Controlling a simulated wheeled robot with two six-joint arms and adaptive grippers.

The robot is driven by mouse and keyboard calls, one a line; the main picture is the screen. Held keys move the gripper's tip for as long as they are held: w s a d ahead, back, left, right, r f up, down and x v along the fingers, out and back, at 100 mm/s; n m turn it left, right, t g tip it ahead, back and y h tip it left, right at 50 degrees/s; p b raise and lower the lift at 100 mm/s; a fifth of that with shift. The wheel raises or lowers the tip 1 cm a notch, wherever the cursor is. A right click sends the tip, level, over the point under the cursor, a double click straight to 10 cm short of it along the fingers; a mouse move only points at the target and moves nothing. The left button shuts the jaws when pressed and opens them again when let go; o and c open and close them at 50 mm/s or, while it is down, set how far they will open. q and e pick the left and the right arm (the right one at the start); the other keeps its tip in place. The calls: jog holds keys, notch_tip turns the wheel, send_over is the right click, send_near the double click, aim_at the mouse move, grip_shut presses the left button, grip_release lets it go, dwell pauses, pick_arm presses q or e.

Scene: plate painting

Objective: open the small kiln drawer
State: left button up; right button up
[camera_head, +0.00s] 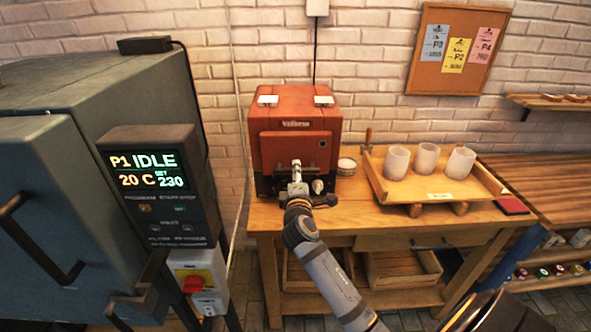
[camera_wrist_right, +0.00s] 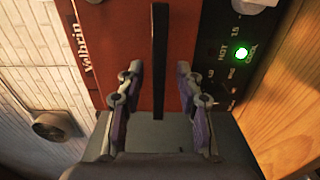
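The small red kiln (camera_head: 296,108) stands on the wooden table against the brick wall, its front shut. My right gripper (camera_head: 296,168) is in front of its lower front face and hides part of it. In the right wrist view, the kiln's red front (camera_wrist_right: 110,35) fills the middle, with a black handle bar (camera_wrist_right: 160,50) standing out from it. My right gripper (camera_wrist_right: 159,78) is open, one finger on each side of the bar, with a visible gap on both sides. A green lamp (camera_wrist_right: 241,53) is lit beside "COOL" on the black panel. My left gripper is not in view.
A large grey kiln (camera_head: 80,110) with an "IDLE" display (camera_head: 145,170) stands at the left. A wooden tray (camera_head: 440,192) with three white cups is right of the small kiln. A small round pot (camera_head: 346,168) stands between them. The table (camera_head: 385,222) has bare room in front.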

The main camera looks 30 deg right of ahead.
jog(key=shift+s, duration=0.1)
jog(key=c, duration=0.7)
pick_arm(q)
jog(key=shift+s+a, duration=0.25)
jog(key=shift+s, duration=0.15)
pick_arm(e)
grip_shut()
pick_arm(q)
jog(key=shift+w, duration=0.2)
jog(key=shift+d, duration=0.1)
